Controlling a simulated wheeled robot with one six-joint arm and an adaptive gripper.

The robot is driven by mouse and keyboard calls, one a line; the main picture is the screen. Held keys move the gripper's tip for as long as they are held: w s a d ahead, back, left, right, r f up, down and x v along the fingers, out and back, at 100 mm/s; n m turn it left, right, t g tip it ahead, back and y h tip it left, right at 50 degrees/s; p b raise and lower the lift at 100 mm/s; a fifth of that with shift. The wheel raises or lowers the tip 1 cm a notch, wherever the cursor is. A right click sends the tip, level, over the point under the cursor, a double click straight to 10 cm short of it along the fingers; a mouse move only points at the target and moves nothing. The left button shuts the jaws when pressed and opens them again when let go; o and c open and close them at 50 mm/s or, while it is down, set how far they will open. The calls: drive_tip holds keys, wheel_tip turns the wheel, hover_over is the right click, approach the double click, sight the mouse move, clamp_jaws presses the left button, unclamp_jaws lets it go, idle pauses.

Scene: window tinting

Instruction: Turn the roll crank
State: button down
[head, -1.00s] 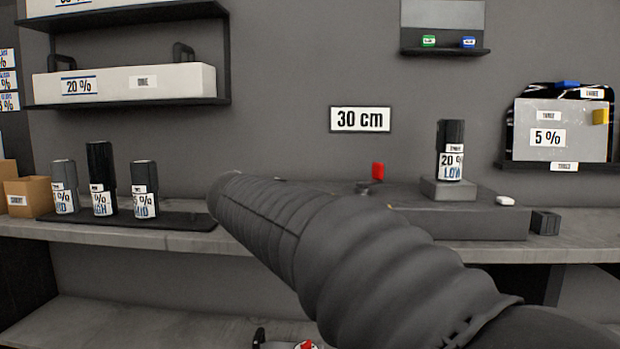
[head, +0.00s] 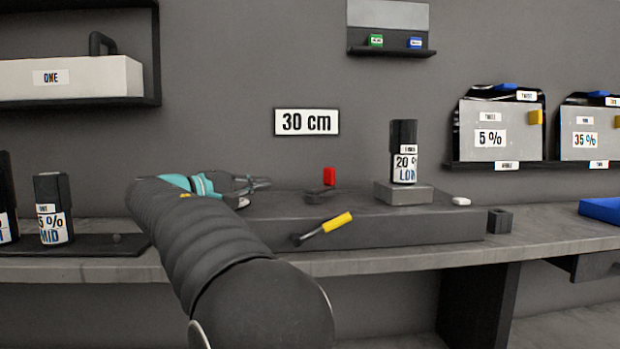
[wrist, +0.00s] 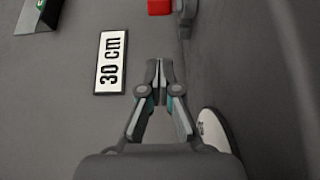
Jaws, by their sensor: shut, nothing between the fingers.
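The roll crank is probably the yellow handle (head: 337,222) on a short dark arm, at the front of the low grey bench unit (head: 400,228). It tilts up to the right. My gripper (head: 264,183) is shut and empty above the left part of this unit, pointing right, left of and above the yellow handle and apart from it. In the wrist view my gripper (wrist: 158,64) shows its fingers together with nothing between them. The yellow handle does not show there. A red upright tab (head: 329,176) stands on the unit beyond my fingertips; it also shows in the wrist view (wrist: 160,6).
A dark can (head: 404,155) labelled 20 % stands on a grey block (head: 403,193). A "30 cm" sign (head: 307,122) hangs on the wall. More cans (head: 52,208) stand on a dark mat at left. Space before the yellow handle looks clear.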

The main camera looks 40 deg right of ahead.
drive_tip(key=d, duration=1.5)
drive_tip(key=shift+w+d, duration=0.15)
drive_tip(key=shift+w, duration=0.1)
drive_tip(key=shift+s+d+f, duration=0.15)
drive_tip(key=shift+s+d, duration=0.2)
drive_tip(key=shift+d, duration=0.05)
drive_tip(key=shift+s+d+b, duration=0.1)
drive_tip(key=shift+b, duration=0.2)
drive_tip(key=a, duration=1.2)
drive_tip(key=shift+s, duration=0.2)
